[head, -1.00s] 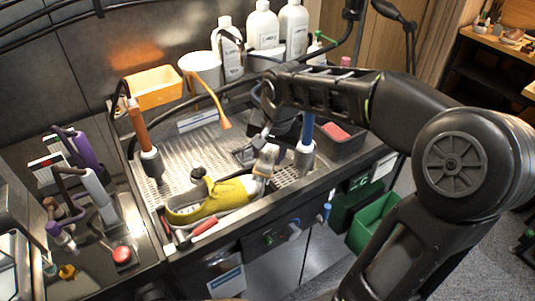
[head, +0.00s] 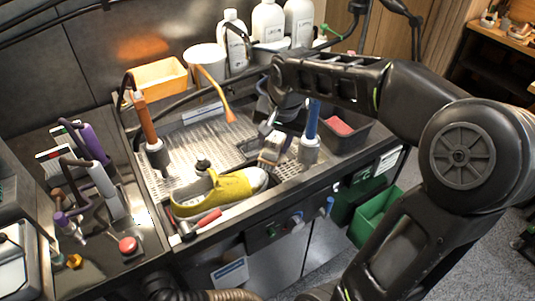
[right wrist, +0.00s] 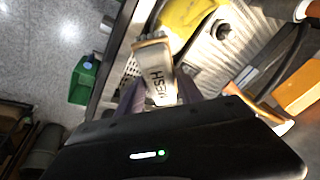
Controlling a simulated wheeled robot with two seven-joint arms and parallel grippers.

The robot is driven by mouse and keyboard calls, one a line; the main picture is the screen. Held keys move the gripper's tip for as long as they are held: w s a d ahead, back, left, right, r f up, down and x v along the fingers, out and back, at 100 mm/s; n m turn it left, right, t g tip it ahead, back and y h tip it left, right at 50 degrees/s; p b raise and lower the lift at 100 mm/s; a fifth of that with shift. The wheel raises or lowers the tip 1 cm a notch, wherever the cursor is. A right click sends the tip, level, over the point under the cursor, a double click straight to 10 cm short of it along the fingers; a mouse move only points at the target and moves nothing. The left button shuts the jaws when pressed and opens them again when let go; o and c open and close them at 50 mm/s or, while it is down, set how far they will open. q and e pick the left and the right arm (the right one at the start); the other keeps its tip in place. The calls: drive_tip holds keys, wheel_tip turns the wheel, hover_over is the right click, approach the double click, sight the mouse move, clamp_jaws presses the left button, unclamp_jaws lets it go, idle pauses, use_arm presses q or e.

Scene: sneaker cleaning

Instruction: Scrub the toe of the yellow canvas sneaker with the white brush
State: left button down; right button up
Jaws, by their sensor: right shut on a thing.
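The yellow canvas sneaker (head: 232,188) lies in the sink station near its front edge, with its pale toe to the right in the head view. Its yellow upper shows at the top of the right wrist view (right wrist: 190,14). My right gripper (right wrist: 158,92) is shut on the white brush (right wrist: 160,76), which has dark lettering. In the head view the brush (head: 272,148) hangs tilted just above and behind the toe. I cannot tell whether its bristles touch the shoe. The right gripper (head: 268,124) is partly hidden there. My left gripper is not in view.
An orange-brown tool (head: 145,120) stands left of the sneaker and a blue-handled one (head: 312,128) to its right. A red-handled tool (head: 205,219) lies along the front. A dark tray (head: 352,133) with a red sponge is at the right. White bottles (head: 267,22) stand behind.

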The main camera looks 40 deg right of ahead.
drive_tip(key=f+b, duration=0.2)
drive_tip(key=a+f+b, duration=0.1)
drive_tip(key=f+b, duration=0.2)
drive_tip(key=shift+w+a+f, duration=0.1)
drive_tip(key=shift+a+f, duration=0.05)
drive_tip(key=shift+a+f+b, duration=0.25)
drive_tip(key=shift+f+b, duration=0.4)
drive_tip(key=shift+f, duration=0.15)
drive_tip(key=shift+w+a+f+b, duration=0.1)
drive_tip(key=shift+a+f+b, duration=0.1)
drive_tip(key=shift+f+b, duration=0.6)
drive_tip(key=shift+w, duration=0.1)
idle(0.3)
drive_tip(key=shift+w+d, duration=0.15)
drive_tip(key=shift+w, duration=0.45)
drive_tip(key=shift+w+d+r+p, duration=0.15)
drive_tip(key=shift+w+p, duration=0.1)
drive_tip(key=shift+w, duration=0.4)
drive_tip(key=shift+w+d+f+p, duration=0.1)
drive_tip(key=shift+w+p, duration=0.15)
drive_tip(key=shift+w, duration=0.4)
drive_tip(key=shift+w, duration=0.1)
